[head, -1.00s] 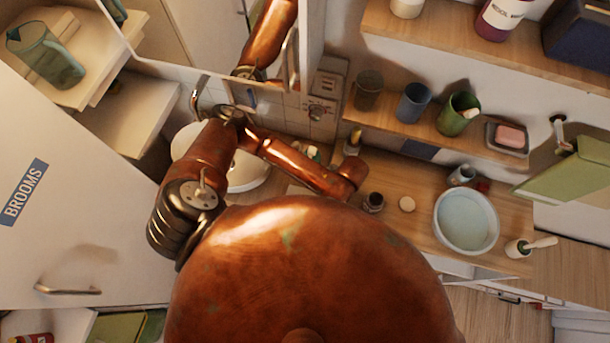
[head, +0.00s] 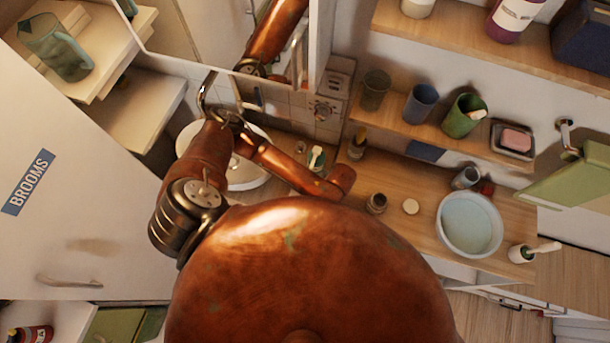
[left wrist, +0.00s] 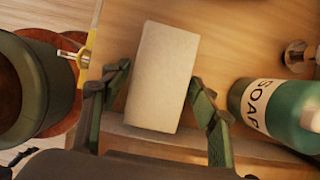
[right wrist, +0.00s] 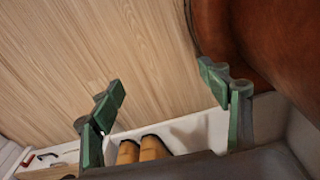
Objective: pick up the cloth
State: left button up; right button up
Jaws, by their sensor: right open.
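A pale, flat rectangular piece (left wrist: 162,75), which looks like the folded cloth, lies on the wooden counter in the left wrist view. My left gripper (left wrist: 160,85) is open, with one green finger on each side of it and gaps between. The fingers do not grip it. I cannot tell the piece in the head view, where my arm and body cover part of the counter. My right gripper (right wrist: 165,90) is open and empty in the right wrist view, over a wood-plank surface and away from the counter items.
A teal soap bottle (left wrist: 262,108) is close to the right of my left gripper. The counter (head: 395,185) also holds a white basin (head: 469,225) and small jars. A shelf (head: 420,128) with cups and a soap dish runs above. A BROOMS door (head: 80,220) is at left.

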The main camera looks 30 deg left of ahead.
pick_arm(q)
jog(key=c, duration=0.8)
jog(key=shift+o, duration=0.2)
pick_arm(e)
jog(key=shift+s+d, duration=0.2)
jog(key=shift+s, duration=0.45)
jog(key=shift+w, duration=0.2)
pick_arm(q)
jog(key=shift+r, duration=0.45)
notch_tip(320, 180, up, 2)
jog(key=shift+r, duration=0.15)
jog(key=s+r+p, duration=0.5)
jog(key=s+r, duration=0.4)
jog(key=s, duration=0.5)
jog(key=shift+d+r, duration=0.4)
pick_arm(e)
jog(key=shift+w+a+r, duration=0.1)
jog(key=shift+w+r, duration=0.05)
jog(key=shift+r, duration=1.1)
jog(key=shift+w+a+r, duration=0.1)
jog(key=shift+r, duration=1.15)
